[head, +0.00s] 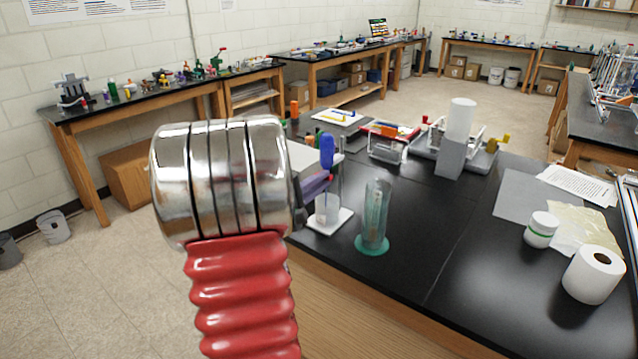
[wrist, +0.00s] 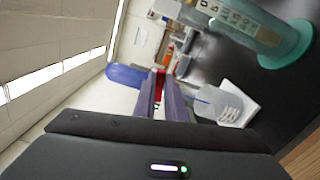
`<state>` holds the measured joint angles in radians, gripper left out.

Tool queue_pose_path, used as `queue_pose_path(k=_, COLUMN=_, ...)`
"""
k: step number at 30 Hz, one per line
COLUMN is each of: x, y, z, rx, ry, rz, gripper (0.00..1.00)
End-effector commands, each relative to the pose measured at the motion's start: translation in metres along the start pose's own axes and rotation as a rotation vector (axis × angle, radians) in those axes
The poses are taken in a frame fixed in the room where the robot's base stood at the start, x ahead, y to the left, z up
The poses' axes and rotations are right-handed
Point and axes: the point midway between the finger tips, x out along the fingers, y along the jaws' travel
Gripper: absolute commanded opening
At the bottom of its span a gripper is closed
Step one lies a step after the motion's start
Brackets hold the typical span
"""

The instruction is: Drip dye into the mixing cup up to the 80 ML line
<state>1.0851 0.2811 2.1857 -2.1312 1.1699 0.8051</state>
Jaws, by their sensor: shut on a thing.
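A dropper with a blue bulb (head: 327,151) is held upright between the purple fingers of my gripper (head: 316,184). In the wrist view, turned on its side, the bulb (wrist: 126,75) shows beyond my gripper (wrist: 164,92), whose fingers are shut on the dropper. The clear mixing cup (head: 326,212) stands on a white square plate (head: 342,219) below the fingers. In the wrist view the cup (wrist: 222,104) has a thin blue streak at its mouth; I cannot tell whether that is dye or the dropper's tip. The 80 ML line and the fill level are too small to read.
A clear cylinder with a teal base (head: 372,246) stands close to the right of the cup; it shows markings in the wrist view (wrist: 238,20). A grey block with a white cylinder (head: 459,121) stands behind. The black bench (head: 440,225) is clear at front centre; a paper roll (head: 592,276) stands right.

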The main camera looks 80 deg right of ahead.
Motion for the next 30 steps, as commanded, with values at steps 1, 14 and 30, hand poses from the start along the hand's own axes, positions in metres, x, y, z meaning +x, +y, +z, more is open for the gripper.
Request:
queue_pose_path(k=1, x=0.000, y=-0.001, z=-0.003, rx=-0.002, ry=0.007, rz=-0.001, gripper=0.00)
queue_pose_path(k=14, x=0.000, y=-0.001, z=-0.001, rx=-0.002, ry=0.002, rz=-0.001, gripper=0.30)
queue_pose_path(k=30, x=-0.036, y=0.000, z=-0.002, rx=-0.001, ry=0.004, rz=0.000, gripper=0.30)
